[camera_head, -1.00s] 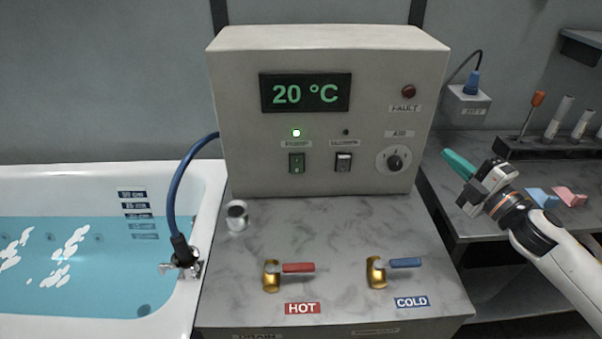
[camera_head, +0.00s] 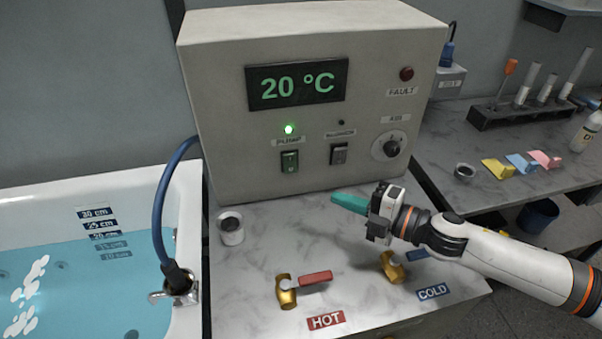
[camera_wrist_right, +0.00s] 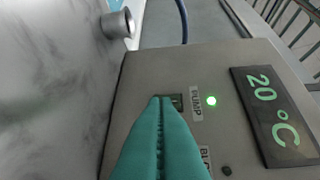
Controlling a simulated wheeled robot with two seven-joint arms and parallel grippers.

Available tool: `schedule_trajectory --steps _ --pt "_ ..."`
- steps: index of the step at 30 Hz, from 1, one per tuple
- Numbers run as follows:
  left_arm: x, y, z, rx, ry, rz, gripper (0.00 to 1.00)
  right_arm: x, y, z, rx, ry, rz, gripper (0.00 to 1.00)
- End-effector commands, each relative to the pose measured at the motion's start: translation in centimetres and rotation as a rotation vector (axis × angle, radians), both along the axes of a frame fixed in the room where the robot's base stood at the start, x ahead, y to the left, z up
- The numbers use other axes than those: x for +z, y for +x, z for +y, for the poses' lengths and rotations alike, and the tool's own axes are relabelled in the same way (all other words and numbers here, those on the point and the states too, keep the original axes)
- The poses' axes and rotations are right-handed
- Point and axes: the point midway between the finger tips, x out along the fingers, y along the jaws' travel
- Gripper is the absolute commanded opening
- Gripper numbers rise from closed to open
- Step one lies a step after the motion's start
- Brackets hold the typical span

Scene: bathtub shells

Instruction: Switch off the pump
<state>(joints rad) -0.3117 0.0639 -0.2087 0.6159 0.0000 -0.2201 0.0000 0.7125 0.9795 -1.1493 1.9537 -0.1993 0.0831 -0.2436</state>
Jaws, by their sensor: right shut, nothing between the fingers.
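In the right wrist view the PUMP label (camera_wrist_right: 196,104) and lit lamp (camera_wrist_right: 211,101) show beside the switch (camera_wrist_right: 176,100), which is partly covered by the fingertips. My right gripper (camera_head: 334,197) has teal fingers pressed together, empty, pointing left in front of the box, below and right of the switch. Its fingers fill the lower middle of the wrist view (camera_wrist_right: 160,101). Contact cannot be told. My left gripper is out of view.
A second switch (camera_head: 339,154) and a dial (camera_head: 391,146) are right of the pump switch. Red HOT (camera_head: 316,278) and blue COLD (camera_head: 416,254) valve handles stand on the counter below. A small metal cylinder (camera_head: 231,228) stands at left, near the tub (camera_head: 187,205).

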Motion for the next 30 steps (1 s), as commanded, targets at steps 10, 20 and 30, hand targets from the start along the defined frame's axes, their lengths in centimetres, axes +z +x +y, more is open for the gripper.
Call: schedule_trajectory --steps 10,20,30 --pt "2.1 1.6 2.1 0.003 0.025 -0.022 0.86 -0.3 3.9 6.1 0.003 0.002 -0.003 0.00" --pt "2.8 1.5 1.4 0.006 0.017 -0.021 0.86 -1.2 7.9 8.0 -0.001 -0.001 -0.002 0.00" --pt "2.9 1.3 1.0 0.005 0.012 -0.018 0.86 -1.4 8.8 8.2 0.000 -0.001 -0.002 0.00"
